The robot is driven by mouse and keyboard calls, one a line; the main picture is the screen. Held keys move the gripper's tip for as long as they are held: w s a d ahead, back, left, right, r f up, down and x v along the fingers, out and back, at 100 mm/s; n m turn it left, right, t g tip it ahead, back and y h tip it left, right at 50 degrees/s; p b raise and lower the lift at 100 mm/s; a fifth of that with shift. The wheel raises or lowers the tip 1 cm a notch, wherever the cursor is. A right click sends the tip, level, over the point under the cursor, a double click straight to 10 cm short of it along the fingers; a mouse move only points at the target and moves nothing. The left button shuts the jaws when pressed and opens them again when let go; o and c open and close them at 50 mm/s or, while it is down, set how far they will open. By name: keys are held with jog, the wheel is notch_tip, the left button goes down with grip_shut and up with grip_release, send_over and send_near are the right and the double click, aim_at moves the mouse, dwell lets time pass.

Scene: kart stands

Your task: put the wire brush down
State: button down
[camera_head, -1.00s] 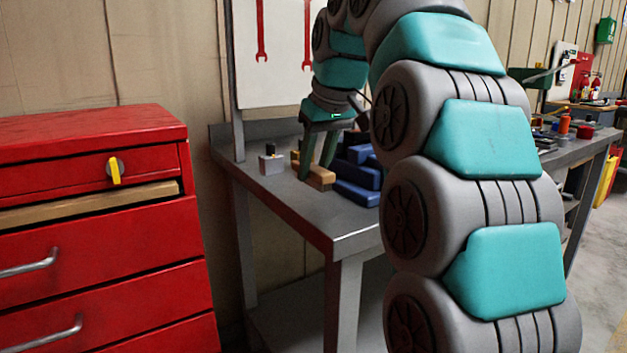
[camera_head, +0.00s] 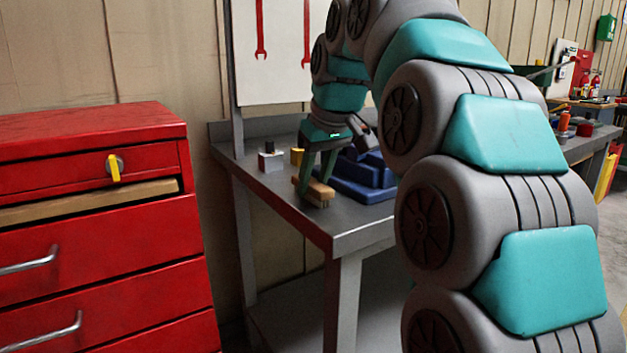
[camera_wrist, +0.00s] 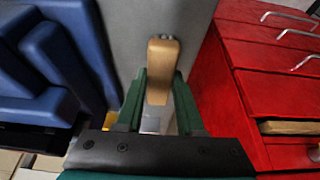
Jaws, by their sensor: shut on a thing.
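The wire brush shows as a tan wooden block in the head view (camera_head: 318,192) and as a tan handle in the wrist view (camera_wrist: 162,58). My gripper (camera_head: 315,184) points down over the near left part of the grey workbench (camera_head: 345,228), with its green fingers on either side of the brush. In the wrist view my gripper (camera_wrist: 159,92) is shut on the brush, which sticks out past the fingertips. The brush is at or just above the bench top; I cannot tell if it touches. Its bristles are not clear.
A red drawer cabinet (camera_head: 95,240) stands left of the bench. Bare bench top lies in front.

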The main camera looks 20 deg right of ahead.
aim_at(323, 188)
jog(key=c, duration=0.5)
grip_release()
jog(key=shift+f, duration=0.1)
jog(key=shift+c, duration=0.2)
jog(key=shift+v, duration=0.8)
jog(key=p+v, duration=0.1)
jog(key=v, duration=0.4)
jog(key=shift+r+p, duration=0.3)
jog(key=shift+p, duration=0.1)
jog(key=shift+s+r+p, duration=0.15)
jog(key=shift+r+p, duration=0.15)
jog(key=shift+r, duration=0.05)
